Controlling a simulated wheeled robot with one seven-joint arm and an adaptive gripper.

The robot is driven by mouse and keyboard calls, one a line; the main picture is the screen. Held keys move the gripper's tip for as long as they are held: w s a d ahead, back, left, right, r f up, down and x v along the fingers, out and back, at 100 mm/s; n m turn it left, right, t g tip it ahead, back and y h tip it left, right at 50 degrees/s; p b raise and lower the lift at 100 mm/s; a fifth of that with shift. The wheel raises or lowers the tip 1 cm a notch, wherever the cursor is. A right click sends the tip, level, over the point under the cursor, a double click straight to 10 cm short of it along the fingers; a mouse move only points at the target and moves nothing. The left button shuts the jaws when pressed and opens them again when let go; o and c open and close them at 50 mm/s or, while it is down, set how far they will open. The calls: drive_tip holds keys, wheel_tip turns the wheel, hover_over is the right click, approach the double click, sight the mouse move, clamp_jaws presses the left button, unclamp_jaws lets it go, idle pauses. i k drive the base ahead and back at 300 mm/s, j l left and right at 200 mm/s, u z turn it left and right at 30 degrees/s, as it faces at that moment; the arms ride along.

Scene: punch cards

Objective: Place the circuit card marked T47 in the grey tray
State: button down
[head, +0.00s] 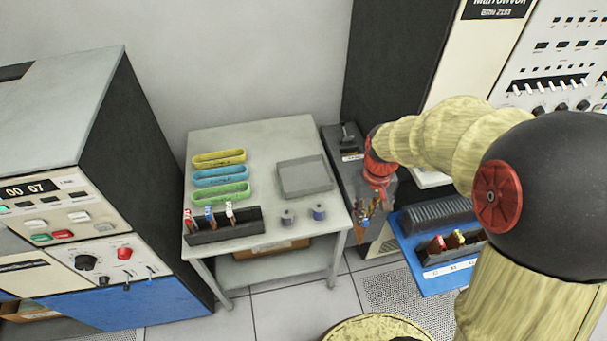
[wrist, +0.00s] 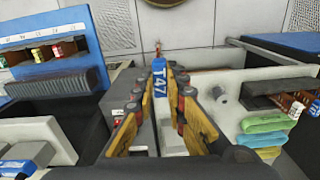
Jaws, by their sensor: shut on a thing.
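My gripper (wrist: 160,92) is shut on a blue card marked T47 (wrist: 159,81), which stands between its fingertips in the wrist view. In the head view my gripper (head: 368,212) hangs just right of the table, apart from the tray; the card there is too small to make out well. The shallow, square grey tray (head: 305,178) lies on the right part of the table and looks empty. In the wrist view I cannot make out the tray clearly; my right finger covers part of the table.
A dark unit (head: 345,150) stands right of the table. A blue shelf (head: 425,276) with cards is farther right.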

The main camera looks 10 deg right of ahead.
sight(300, 185)
drive_tip(key=i, duration=0.9)
